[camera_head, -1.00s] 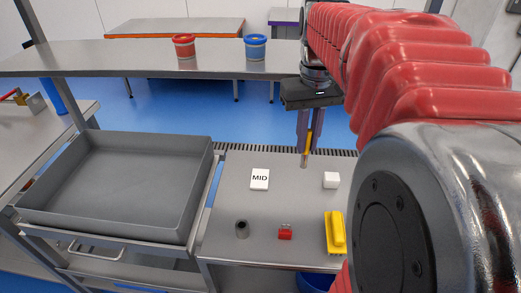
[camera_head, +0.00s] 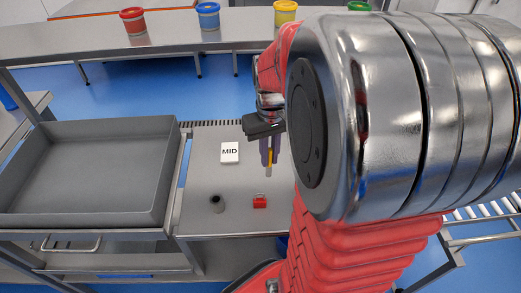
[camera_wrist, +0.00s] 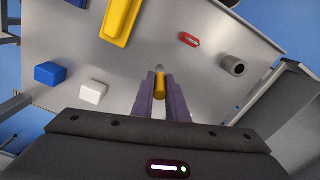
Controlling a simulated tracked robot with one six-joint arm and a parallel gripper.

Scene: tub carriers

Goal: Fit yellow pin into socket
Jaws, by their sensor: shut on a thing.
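My gripper (camera_head: 269,157) is shut on the yellow pin (camera_head: 269,164), which hangs between its purple fingers. In the wrist view the gripper (camera_wrist: 160,76) holds the yellow pin (camera_wrist: 160,87), whose end is grey. A short dark grey hollow cylinder (camera_head: 217,203), which looks like the socket, stands on the metal table. It also shows in the wrist view (camera_wrist: 228,63), right of the gripper and apart from the pin. The pin is off to the right of and farther back than the socket in the head view. The pin appears above the table.
A red block (camera_head: 260,201) sits right of the socket. A MID card (camera_head: 230,153) lies behind. In the wrist view are a yellow piece (camera_wrist: 117,20), a blue block (camera_wrist: 50,73) and a white block (camera_wrist: 93,92). A large grey tray (camera_head: 80,209) stands left.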

